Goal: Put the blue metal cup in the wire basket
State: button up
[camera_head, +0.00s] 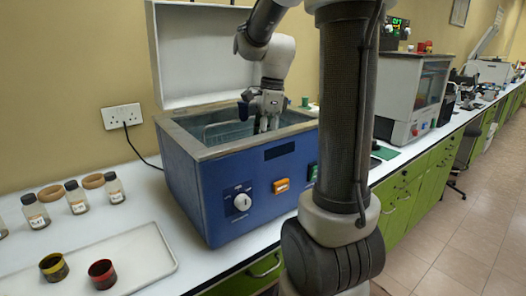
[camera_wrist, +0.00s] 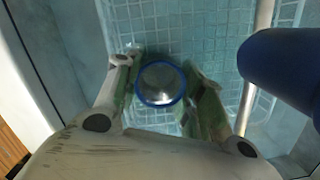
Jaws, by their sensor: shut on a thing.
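The blue metal cup (camera_wrist: 160,84) shows from above in the wrist view as a blue ring with a grey metallic inside. My gripper (camera_wrist: 163,92) is shut on it, with one finger on each side. Below and behind the cup is the wire basket's grid (camera_wrist: 200,22) inside the bath. In the head view my gripper (camera_head: 266,124) points down into the open blue bath (camera_head: 240,180). The cup cannot be made out there. Whether the cup touches the basket floor, I cannot tell.
A pale rod (camera_wrist: 258,60) and a thick dark-blue rounded part (camera_wrist: 285,72) lie right of the gripper. The bath's raised white lid (camera_head: 205,55) stands behind.

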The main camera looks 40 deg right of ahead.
jog(key=shift+f, duration=2.2)
jog(key=o, duration=0.7)
jog(key=shift+f, duration=0.1)
jog(key=shift+o, duration=0.2)
notch_tip(320, 180, up, 12)
jog(key=d, duration=0.1)
jog(key=shift+s+d, duration=0.35)
